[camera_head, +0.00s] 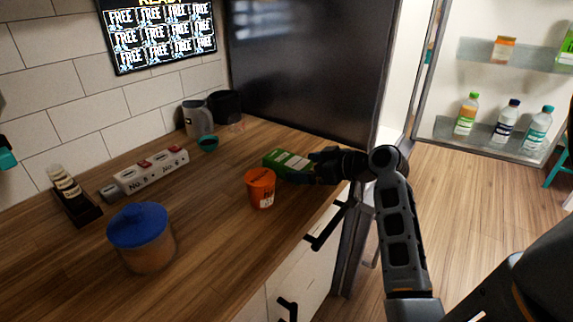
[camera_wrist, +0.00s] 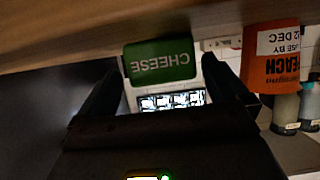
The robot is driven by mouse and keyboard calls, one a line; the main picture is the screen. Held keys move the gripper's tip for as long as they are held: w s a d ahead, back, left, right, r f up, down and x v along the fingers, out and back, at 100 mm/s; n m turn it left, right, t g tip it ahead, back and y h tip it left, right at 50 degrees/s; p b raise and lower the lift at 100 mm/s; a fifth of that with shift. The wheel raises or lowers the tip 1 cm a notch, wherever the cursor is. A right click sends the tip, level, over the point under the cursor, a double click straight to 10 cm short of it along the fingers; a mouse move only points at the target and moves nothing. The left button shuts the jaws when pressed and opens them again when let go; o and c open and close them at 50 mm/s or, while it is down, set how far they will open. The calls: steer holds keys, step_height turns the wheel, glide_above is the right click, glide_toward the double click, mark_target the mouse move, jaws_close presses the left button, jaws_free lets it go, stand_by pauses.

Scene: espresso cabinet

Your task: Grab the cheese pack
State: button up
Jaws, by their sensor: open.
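The cheese pack (camera_head: 288,162) is a green and white box on the wooden counter, in front of the black panel. In the wrist view, the pack (camera_wrist: 160,61) shows its green face with the upside-down word CHEESE, beyond and between my fingers. My gripper (camera_head: 318,166) reaches in from the right at the pack's right end, and hides part of it. In the wrist view, my gripper (camera_wrist: 168,85) has its two dark fingers spread apart with nothing held. I cannot tell whether a finger touches the pack.
An orange cup (camera_head: 260,188) stands just left of the pack, close to it. A blue-lidded jar (camera_head: 140,238), a pod box (camera_head: 152,170) and a teal cup (camera_head: 208,143) stand further left. The black panel (camera_head: 310,70) rises behind. The counter's front edge is near my arm.

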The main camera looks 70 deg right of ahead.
mark_target(295, 167)
steer(key=x, duration=0.4)
steer(key=shift+a+p, duration=0.1)
steer(key=shift+p, duration=0.25)
steer(key=shift+c, duration=0.3)
steer(key=c, duration=1)
steer(key=shift+c, duration=0.4)
steer(key=shift+r, duration=0.15)
